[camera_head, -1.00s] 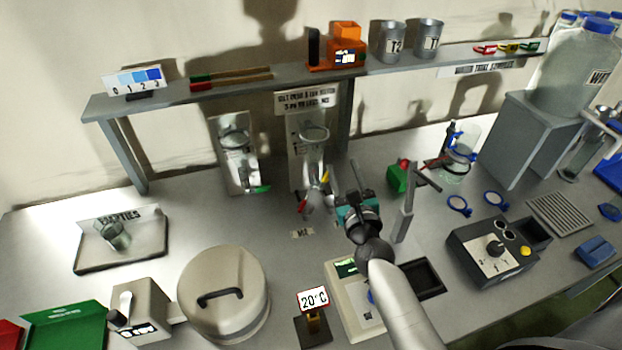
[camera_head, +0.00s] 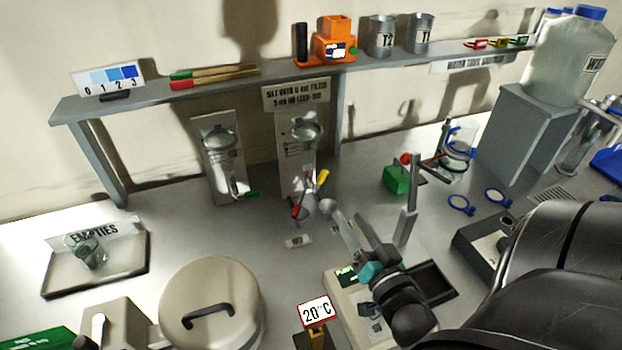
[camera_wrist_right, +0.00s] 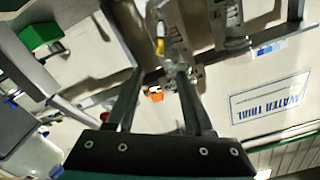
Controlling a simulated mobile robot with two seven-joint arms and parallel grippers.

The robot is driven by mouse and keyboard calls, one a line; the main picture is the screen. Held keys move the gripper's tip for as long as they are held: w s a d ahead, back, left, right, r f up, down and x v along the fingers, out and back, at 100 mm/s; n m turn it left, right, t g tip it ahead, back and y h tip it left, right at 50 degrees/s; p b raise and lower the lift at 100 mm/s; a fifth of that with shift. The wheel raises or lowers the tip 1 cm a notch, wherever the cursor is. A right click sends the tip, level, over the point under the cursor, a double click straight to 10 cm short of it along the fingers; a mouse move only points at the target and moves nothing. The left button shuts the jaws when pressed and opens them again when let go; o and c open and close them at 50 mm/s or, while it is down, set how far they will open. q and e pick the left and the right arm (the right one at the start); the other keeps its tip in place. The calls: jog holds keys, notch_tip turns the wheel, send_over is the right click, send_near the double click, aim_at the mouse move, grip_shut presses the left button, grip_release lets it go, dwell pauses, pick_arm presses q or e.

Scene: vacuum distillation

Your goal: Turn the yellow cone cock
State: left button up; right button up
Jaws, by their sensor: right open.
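The yellow cock handle (camera_head: 322,178) sits on the right side of the glassware below the right-hand wall panel (camera_head: 297,150). A red handle (camera_head: 296,211) is on the same glassware, lower and to the left. My right gripper (camera_head: 350,216) is open, to the lower right of the yellow handle and apart from it in the head view. In the right wrist view the yellow handle (camera_wrist_right: 160,46) shows just beyond the gap between the open fingers (camera_wrist_right: 158,74), with nothing gripped. My left gripper is not in view.
A second glass unit with a green handle (camera_head: 252,195) stands to the left. A grey stand (camera_head: 407,215) and green block (camera_head: 396,180) are to the right. A balance (camera_head: 345,285), 20°C sign (camera_head: 316,312) and domed pot (camera_head: 212,290) are in front.

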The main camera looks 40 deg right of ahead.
aim_at(324, 177)
jog(key=shift+n, duration=0.4)
jog(key=x, duration=1.5)
jog(key=shift+f, duration=0.15)
jog(key=shift+a, duration=0.1)
jog(key=shift+c, duration=0.4)
grip_shut()
